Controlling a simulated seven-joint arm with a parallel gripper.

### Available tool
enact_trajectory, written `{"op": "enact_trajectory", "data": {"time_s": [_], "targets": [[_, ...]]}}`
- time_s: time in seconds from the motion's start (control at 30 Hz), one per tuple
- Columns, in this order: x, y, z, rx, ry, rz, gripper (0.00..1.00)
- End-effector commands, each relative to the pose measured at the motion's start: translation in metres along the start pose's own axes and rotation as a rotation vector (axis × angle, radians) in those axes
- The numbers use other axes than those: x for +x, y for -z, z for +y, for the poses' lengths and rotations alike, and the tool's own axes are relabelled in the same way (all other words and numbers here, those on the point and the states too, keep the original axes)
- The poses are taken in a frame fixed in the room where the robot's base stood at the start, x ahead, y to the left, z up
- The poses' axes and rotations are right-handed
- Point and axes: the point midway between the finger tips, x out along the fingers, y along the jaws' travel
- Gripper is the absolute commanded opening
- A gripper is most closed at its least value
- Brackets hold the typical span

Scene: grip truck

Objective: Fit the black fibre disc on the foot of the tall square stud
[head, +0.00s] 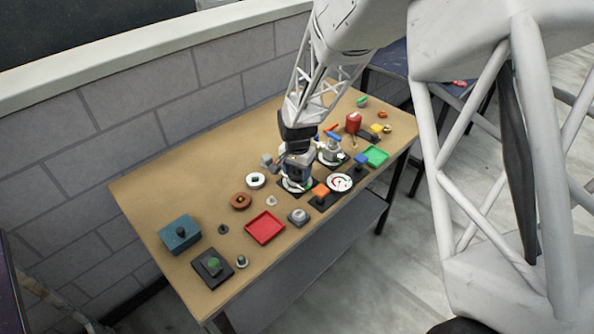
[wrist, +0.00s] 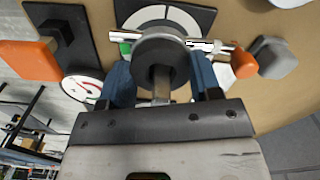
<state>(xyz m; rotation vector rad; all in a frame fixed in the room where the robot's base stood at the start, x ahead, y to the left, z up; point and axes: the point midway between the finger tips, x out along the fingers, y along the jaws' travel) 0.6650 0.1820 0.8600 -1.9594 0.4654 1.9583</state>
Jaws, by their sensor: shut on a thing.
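My gripper (wrist: 162,82) has two blue fingers shut on the sides of a dark round disc (wrist: 145,50), which I take for the black fibre disc. A pale metal square post (wrist: 160,86) shows in the middle of the disc and points toward the wrist camera; it looks like the tall square stud. How far the disc sits along the post is unclear. Behind the disc is a white dial face (wrist: 186,20) on a black plate (wrist: 205,15). In the head view my gripper (head: 295,175) is low over that plate, and the disc is hidden there.
Close by are an orange block (wrist: 32,60) on a dark stand, a second white dial (wrist: 80,88), an orange-ended bar (wrist: 243,64) and a grey hexagonal knob (wrist: 277,59). A red tray (head: 265,227) and teal box (head: 180,233) stand at left. The table's back left is clear.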

Motion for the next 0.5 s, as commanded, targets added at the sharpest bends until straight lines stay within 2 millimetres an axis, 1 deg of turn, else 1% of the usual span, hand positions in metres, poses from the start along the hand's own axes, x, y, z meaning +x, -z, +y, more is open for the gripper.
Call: {"op": "enact_trajectory", "data": {"time_s": [0.5], "targets": [[0.0036,0.0001,0.0000,0.000,0.000,0.000,0.35]]}}
